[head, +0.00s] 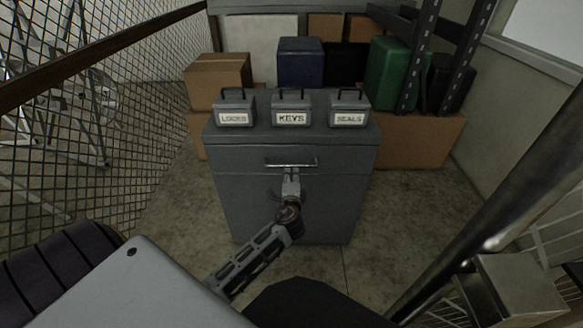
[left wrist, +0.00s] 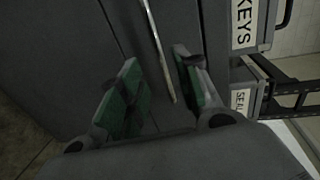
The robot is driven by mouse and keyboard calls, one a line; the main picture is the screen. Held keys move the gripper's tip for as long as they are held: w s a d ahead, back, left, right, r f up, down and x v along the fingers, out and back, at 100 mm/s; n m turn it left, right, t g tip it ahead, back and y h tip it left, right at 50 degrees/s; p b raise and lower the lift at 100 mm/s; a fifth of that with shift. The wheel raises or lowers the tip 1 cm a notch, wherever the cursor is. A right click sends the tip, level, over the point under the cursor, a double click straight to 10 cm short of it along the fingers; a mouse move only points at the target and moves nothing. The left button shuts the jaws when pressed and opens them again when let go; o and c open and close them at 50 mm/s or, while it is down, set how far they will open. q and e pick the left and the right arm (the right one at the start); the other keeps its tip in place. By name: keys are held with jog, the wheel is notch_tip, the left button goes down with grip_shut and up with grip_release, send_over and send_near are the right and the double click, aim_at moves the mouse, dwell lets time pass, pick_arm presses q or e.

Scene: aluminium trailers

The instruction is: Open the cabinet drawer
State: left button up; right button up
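The grey cabinet (head: 240,203) stands upright in the middle of the head view. Its top drawer (head: 235,163) looks shut, flush with the front, and has a horizontal metal bar handle (head: 291,164). My left gripper (head: 291,174) is at the drawer front, just below the middle of the handle. In the left wrist view, my left gripper (left wrist: 160,82) is open, with green-padded fingers apart. The handle (left wrist: 158,45) runs into the gap between them; I cannot tell whether either finger touches it. My right gripper is not in view.
Three small grey boxes, labelled LOCKS (head: 234,107), KEYS (head: 291,106) and SEALS (head: 348,107), stand on the cabinet top. Cardboard boxes (head: 218,80) and a green bin (head: 390,72) are behind. A mesh partition (head: 110,120) stands left. Floor beside the cabinet is clear.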

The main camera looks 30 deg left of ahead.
aim_at(292, 166)
pick_arm(q)
jog(key=b+x, duration=0.1)
jog(key=x, duration=0.7)
jog(key=shift+w+a+f, duration=0.1)
jog(key=shift+w, duration=0.1)
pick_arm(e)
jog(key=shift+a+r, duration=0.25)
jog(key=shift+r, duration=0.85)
pick_arm(q)
jog(key=shift+c, duration=0.5)
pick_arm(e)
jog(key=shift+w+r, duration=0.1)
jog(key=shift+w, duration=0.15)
pick_arm(q)
grip_shut()
